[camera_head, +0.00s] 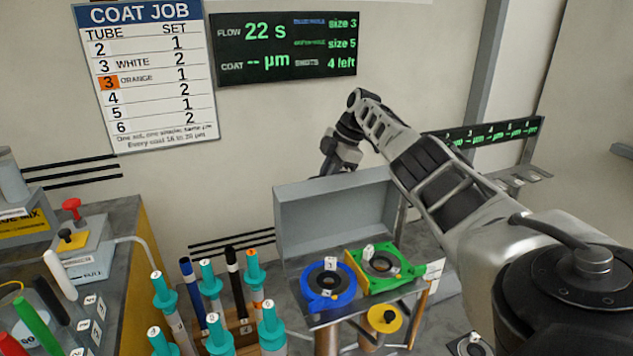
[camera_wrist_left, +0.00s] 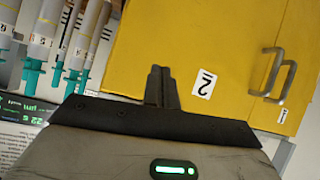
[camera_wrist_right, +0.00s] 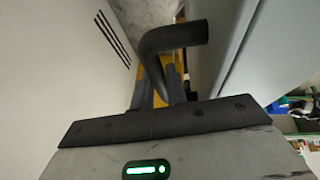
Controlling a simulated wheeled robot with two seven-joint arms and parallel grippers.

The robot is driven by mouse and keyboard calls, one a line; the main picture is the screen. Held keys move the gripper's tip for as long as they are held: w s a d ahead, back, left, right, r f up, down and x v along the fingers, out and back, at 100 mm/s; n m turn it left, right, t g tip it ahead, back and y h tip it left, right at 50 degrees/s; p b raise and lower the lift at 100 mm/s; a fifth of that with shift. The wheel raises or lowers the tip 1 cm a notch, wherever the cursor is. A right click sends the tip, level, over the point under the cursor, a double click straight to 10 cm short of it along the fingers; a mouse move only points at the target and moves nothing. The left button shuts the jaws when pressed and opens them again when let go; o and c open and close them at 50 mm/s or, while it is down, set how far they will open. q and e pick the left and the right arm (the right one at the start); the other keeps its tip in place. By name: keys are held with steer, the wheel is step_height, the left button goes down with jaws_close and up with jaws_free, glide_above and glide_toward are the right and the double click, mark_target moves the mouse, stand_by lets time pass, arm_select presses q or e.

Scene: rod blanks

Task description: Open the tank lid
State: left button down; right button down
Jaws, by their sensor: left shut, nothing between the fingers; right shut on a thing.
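The tank lid (camera_head: 335,220) is a grey, box-edged panel standing steeply raised behind the blue ring (camera_head: 328,284) and green ring (camera_head: 383,266) in the head view. Its grey face also shows at the right of the right wrist view (camera_wrist_right: 265,50). My right gripper (camera_wrist_right: 160,88) is shut on a black bent handle (camera_wrist_right: 172,36) beside the lid. In the head view my right arm reaches over to the lid's far side, and the fingertips are hidden there. My left gripper (camera_wrist_left: 162,85) is shut and empty, away from the lid, near a yellow cabinet (camera_wrist_left: 225,45).
Several teal-capped tubes (camera_head: 160,290) stand left of the rings. A yellow bench (camera_head: 125,290) with a red-knobbed device (camera_head: 72,207) is at the left. The wall behind carries a job chart (camera_head: 150,75) and a dark display (camera_head: 285,45).

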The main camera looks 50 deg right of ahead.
arm_select(q)
steer(key=shift+a+f, duration=0.1)
steer(key=shift+f, duration=0.1)
arm_select(e)
steer(key=shift+d+f, duration=0.1)
steer(key=shift+f, duration=0.2)
steer(key=c, duration=1.4)
jaws_free()
arm_select(q)
steer(key=shift+w+r, duration=0.1)
arm_select(e)
steer(key=shift+r, duration=0.1)
